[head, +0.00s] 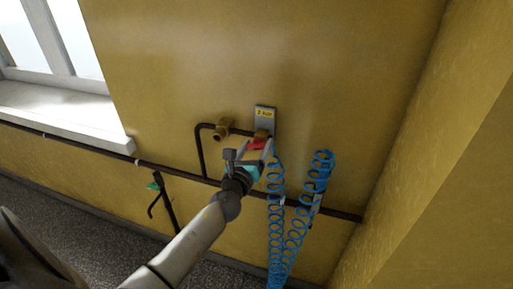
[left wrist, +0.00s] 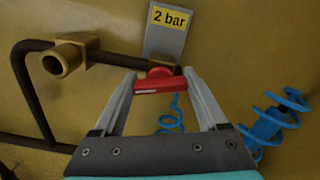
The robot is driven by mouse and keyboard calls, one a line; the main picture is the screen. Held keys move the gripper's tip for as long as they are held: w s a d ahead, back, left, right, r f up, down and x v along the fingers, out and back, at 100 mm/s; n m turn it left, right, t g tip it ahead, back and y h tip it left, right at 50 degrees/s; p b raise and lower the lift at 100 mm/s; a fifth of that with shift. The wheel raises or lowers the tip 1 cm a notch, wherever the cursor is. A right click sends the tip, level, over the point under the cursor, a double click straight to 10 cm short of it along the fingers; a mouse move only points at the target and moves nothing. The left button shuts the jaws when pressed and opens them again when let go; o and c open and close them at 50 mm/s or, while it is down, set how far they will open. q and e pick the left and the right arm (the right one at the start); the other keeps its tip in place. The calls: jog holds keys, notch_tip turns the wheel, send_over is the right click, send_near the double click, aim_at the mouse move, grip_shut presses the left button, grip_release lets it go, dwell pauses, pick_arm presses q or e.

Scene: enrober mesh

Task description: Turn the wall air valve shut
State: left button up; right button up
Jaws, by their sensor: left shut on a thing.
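The wall air valve has a red handle (head: 256,144), on the black pipe just below a grey plate with a yellow "2 bar" label (head: 265,113). In the left wrist view the red handle (left wrist: 160,86) lies roughly level across the picture, between the two grey fingers. My left gripper (head: 258,148) reaches up to the wall and is shut on the handle, one finger at each end of it. The valve body behind the handle is mostly hidden. My right gripper is in neither view.
A brass fitting (head: 223,128) sits on the bent black pipe left of the valve. Blue coiled hoses (head: 318,172) hang below and to the right, close to my gripper. A green-handled pipe fitting (head: 154,186) is lower left. The wall above is clear.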

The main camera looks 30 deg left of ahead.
pick_arm(q)
jog(key=n, duration=0.3)
jog(key=shift+n, duration=0.4)
jog(key=n, duration=0.3)
jog(key=shift+n+b, duration=0.3)
jog(key=shift+b, duration=0.1)
jog(key=n, duration=0.3)
jog(key=shift+n, duration=0.3)
jog(key=shift+f+n, duration=0.1)
jog(key=shift+n, duration=1.8)
jog(key=o, duration=1.3)
jog(key=shift+s, duration=0.15)
jog(key=v, duration=1.5)
jog(key=shift+d, duration=0.1)
